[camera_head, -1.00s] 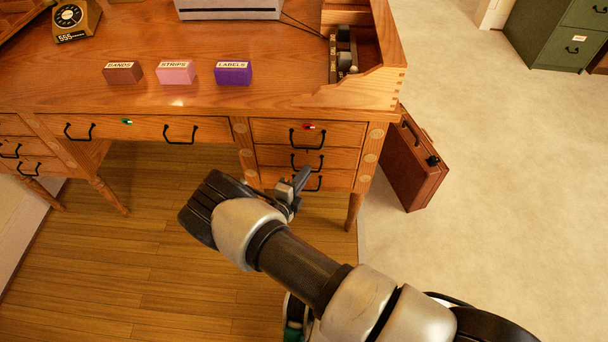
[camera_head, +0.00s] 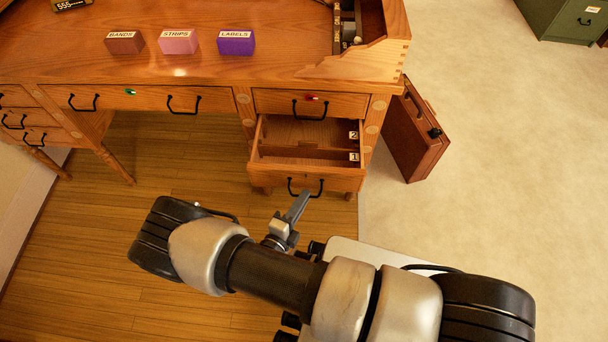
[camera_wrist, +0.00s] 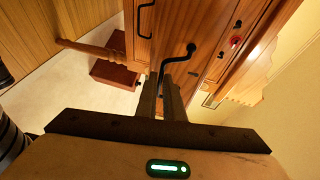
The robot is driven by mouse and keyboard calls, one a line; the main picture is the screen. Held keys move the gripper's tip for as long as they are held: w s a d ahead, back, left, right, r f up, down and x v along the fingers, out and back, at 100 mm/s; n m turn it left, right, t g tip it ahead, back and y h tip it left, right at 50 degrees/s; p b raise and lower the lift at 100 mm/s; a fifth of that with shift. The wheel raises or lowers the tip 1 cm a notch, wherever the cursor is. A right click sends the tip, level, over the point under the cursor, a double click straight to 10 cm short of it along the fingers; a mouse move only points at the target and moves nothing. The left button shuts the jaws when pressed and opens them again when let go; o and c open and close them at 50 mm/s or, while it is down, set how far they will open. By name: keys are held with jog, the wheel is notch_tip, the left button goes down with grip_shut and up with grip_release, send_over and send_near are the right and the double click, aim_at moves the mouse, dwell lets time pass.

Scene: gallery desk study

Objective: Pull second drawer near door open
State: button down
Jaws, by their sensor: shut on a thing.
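The wooden desk's right-hand pedestal has a top drawer (camera_head: 275,102) that is closed, with a black handle and a red-marked lock. Directly below it, the second drawer (camera_head: 262,180) stands pulled out, its inside showing a crosswise divider and small tags reading 2 and 1. Its front carries a black bail handle (camera_head: 305,193), also seen in the wrist view (camera_wrist: 172,62). My gripper (camera_head: 300,203) is in front of that drawer, its fingers shut on the handle; they also show in the wrist view (camera_wrist: 163,92). The drawer below is hidden.
A brown briefcase (camera_head: 415,135) stands on the pale floor right of the desk. BANDS (camera_head: 125,43), STRIPS (camera_head: 179,42) and LABELS (camera_head: 236,43) blocks sit on the desktop. A green cabinet (camera_head: 560,18) is at the far right. The wooden floor left is clear.

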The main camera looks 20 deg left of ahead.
jog(key=s+d+b, duration=0.1)
jog(key=s+d, duration=0.2)
jog(key=s, duration=1.1)
jog(key=shift+s+d+b, duration=0.15)
jog(key=shift+s+b, duration=0.15)
jog(key=shift+s, duration=0.1)
jog(key=shift+s, duration=0.1)
jog(key=c, duration=1.9)
grip_release()
